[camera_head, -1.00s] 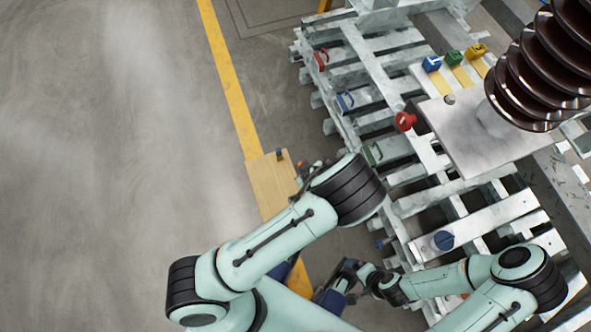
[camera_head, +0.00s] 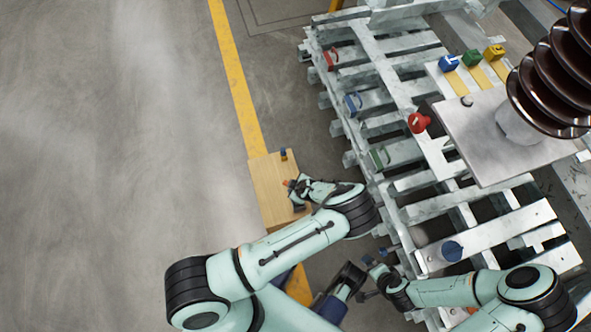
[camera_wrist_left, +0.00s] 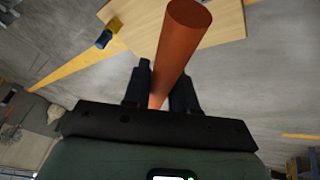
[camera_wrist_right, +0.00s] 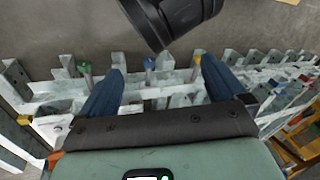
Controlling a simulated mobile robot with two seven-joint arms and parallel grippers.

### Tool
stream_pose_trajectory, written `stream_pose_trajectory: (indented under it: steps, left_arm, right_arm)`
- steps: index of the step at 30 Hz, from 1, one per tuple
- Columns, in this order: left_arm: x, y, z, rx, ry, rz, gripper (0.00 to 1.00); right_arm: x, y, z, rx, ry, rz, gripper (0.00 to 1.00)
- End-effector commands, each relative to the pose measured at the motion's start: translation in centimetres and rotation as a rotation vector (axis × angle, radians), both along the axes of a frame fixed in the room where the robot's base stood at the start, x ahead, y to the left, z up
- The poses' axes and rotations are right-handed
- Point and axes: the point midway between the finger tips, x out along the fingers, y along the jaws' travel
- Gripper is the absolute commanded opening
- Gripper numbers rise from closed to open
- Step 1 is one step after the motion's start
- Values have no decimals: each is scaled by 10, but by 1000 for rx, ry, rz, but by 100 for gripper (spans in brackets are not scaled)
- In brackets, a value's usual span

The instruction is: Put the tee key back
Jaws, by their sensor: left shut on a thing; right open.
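An orange-brown round rod (camera_wrist_left: 182,45), which I take for part of the tee key, is between the fingers of my left gripper (camera_wrist_left: 160,88). It points away from the gripper, and its lower end is hidden between the fingers. In the head view my left gripper (camera_head: 299,193) is over the right edge of a wooden board (camera_head: 268,182), with a little orange showing at its tip. My right gripper (camera_wrist_right: 162,85) is open and empty, and its fingers are wide apart. In the head view it (camera_head: 375,270) is low beside the metal frame.
A small blue-and-yellow block (camera_head: 283,154) sits at the board's far edge. The slatted metal frame (camera_head: 405,180) fills the right, with a red handle (camera_head: 330,60), blue handle (camera_head: 352,104), green handle (camera_head: 380,158), red knob (camera_head: 419,122) and blue knob (camera_head: 451,251). The left floor is clear.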

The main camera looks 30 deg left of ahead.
Motion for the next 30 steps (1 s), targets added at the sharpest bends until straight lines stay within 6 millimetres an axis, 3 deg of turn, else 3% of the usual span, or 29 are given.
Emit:
stream_pose_trajectory:
  steps: [8, 15, 28, 29, 30]
  left_arm:
    - [0, 0, -23, 0, 1, -2, 0]
    - [0, 0, -58, 0, 1, -2, 0]
    - [0, 0, -59, -1, -1, -2, 0]
    - [0, 0, -59, -1, 0, -1, 36]
    - [0, 0, -59, -1, 0, -1, 49]
  right_arm:
    - [10, -5, -7, -13, -25, -10, 98]
    - [19, -12, -20, -29, -46, -24, 98]
    - [15, -13, -23, -29, -33, -25, 98]
    - [15, -13, -22, -29, -33, -25, 98]
    - [15, -13, -22, -29, -33, -25, 98]
